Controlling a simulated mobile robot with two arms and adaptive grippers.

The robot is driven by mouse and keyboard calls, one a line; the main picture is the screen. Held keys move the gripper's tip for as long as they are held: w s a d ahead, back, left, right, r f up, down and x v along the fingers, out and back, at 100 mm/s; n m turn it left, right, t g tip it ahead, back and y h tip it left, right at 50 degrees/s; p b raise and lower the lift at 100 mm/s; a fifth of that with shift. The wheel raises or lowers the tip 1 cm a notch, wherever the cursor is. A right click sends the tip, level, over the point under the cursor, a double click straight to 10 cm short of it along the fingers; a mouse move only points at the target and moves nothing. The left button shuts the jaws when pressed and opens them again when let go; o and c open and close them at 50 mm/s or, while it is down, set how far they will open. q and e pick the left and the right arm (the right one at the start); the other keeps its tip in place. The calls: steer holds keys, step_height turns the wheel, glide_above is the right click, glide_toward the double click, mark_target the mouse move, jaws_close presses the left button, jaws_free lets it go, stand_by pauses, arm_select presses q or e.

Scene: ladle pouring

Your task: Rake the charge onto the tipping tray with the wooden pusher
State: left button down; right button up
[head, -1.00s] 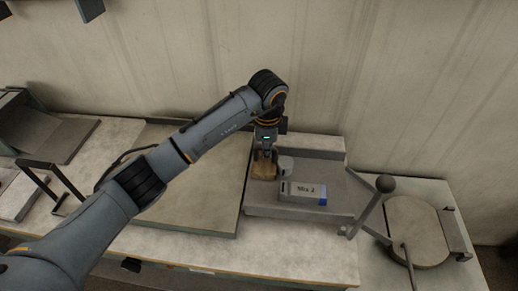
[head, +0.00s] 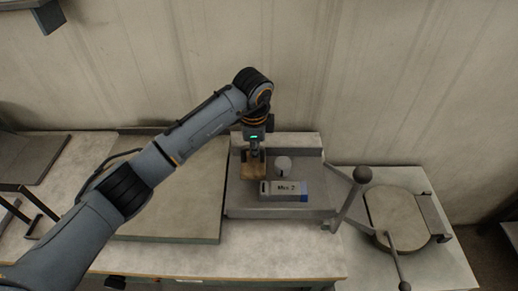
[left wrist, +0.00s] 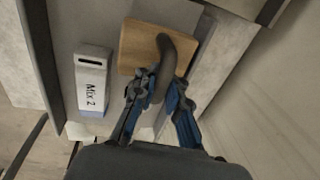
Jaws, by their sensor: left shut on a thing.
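The wooden pusher (head: 252,172) is a tan block with a dark curved handle; it is also in the left wrist view (left wrist: 138,47). My left gripper (head: 254,154) points down and is shut on the handle, with its blue-linked fingers (left wrist: 157,88) around it in the left wrist view. The block is at the left side of the grey tray (head: 270,211). A white box with a blue end, marked "Mix 2" (head: 281,188), lies on the tray just right of the block, apart from it in the left wrist view (left wrist: 92,78). My right gripper is not in view.
A small pale rounded thing (head: 284,163) sits behind the box. Right of the tray stand a lever with a dark ball (head: 362,175) and a round flat-topped piece (head: 398,213). A large flat grey plate (head: 180,205) lies left of the tray. A wall is behind.

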arm_select(q)
step_height(320, 180, up, 3)
steer(key=shift+f+p, duration=0.15)
steer(key=shift+p, duration=0.45)
steer(key=shift+a+r+p, duration=0.2)
steer(key=shift+r+p, duration=0.35)
steer(key=shift+r, duration=0.35)
steer(key=shift+a+r+p, duration=0.15)
steer(key=shift+r+p, duration=0.4)
steer(key=shift+r, duration=0.35)
